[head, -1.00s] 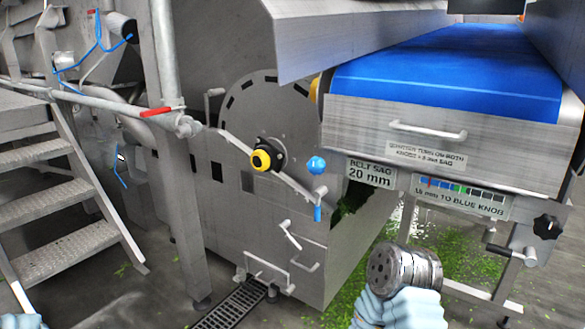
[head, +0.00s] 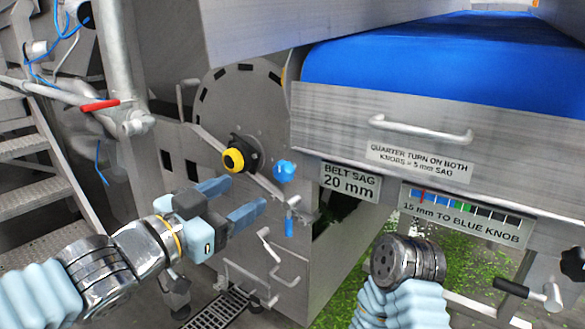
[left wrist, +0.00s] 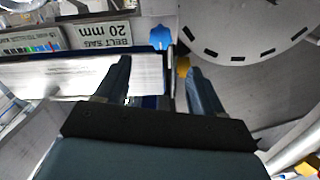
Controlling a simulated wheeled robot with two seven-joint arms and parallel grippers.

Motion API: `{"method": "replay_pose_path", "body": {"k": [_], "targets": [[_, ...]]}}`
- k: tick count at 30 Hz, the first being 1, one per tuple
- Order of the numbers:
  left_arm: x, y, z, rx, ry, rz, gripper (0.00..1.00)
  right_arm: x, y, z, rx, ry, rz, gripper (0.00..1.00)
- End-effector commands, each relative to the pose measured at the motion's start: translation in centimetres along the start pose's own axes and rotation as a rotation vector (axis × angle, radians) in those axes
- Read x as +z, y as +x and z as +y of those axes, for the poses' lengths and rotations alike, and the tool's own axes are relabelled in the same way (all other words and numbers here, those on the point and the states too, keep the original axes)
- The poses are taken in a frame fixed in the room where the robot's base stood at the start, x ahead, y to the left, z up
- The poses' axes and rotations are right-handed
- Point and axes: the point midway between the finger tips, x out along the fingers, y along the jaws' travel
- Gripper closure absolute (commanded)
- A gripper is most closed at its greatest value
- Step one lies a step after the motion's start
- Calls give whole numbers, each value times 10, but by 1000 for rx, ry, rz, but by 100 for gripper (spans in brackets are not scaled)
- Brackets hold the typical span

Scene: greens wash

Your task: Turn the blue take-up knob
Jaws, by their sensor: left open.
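The blue knob (head: 284,171) is on the side of the grey machine, right of a yellow knob (head: 234,160). My left gripper (head: 243,197) is open and empty, its two fingers pointing toward the blue knob from the lower left. The fingertips look apart from the knob. In the left wrist view, the blue knob (left wrist: 162,37) shows beyond the fingertips, between the lines of the two fingers (left wrist: 160,72). My right arm's round metal end shows at lower middle, with no gripper fingers visible.
A sign (head: 349,182) reads "BELT SAG 20 mm". A coloured gauge (head: 464,214) reads "15 mm TO BLUE KNOB". A blue-gripped lever (head: 289,224) hangs just below the knob. A black knob (head: 573,262) is at far right, and metal stairs (head: 35,180) stand at left.

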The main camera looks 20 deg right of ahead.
Motion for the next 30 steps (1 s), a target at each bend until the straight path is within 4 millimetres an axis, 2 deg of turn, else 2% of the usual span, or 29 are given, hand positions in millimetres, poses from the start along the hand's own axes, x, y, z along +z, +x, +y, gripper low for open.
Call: {"method": "replay_pose_path", "body": {"k": [7, 15, 21, 30], "targets": [[5, 53, 2, 4, -3, -4, 32, 1, 13, 3, -3, -1, -3, 57], [3, 108, 1, 2, -3, -4, 32, 1, 14, 3, -4, -1, -4, 57], [3, 127, 0, 0, -4, -4, 32, 1, 13, 3, -4, -1, -4, 57], [3, 129, 0, 0, -4, -4, 32, 1, 13, 3, -3, -1, -4, 57]]}}
